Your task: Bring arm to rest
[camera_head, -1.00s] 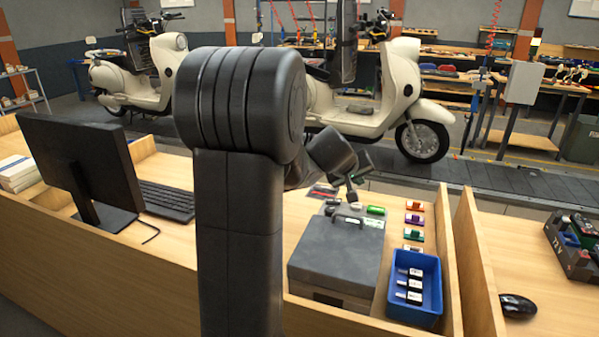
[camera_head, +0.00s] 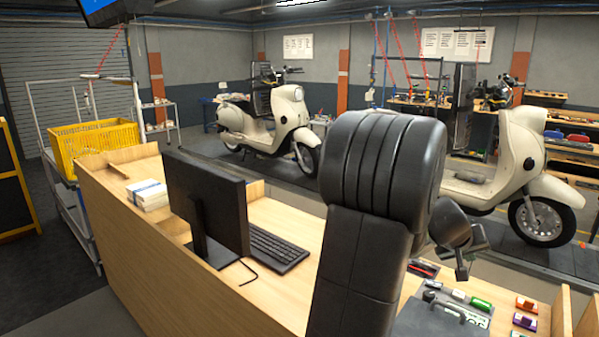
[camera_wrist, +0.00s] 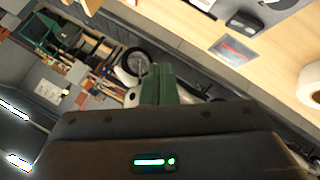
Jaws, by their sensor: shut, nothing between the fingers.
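My arm stands in front of the head camera, with its large dark joint in the middle right of that view. My gripper (camera_head: 462,268) hangs at the arm's far end, above the desk near the grey case (camera_head: 440,318). In the wrist view my gripper (camera_wrist: 168,70) shows green fingers side by side, shut with nothing between them. The wrist view looks tilted across the desk edge towards the workshop floor and a scooter wheel.
A monitor (camera_head: 208,205) and keyboard (camera_head: 272,250) stand on the desk left of my arm. Small coloured items, including a green one (camera_head: 481,304), lie around the case. Scooters (camera_head: 270,125) stand behind. A yellow crate (camera_head: 95,148) sits on a cart at left.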

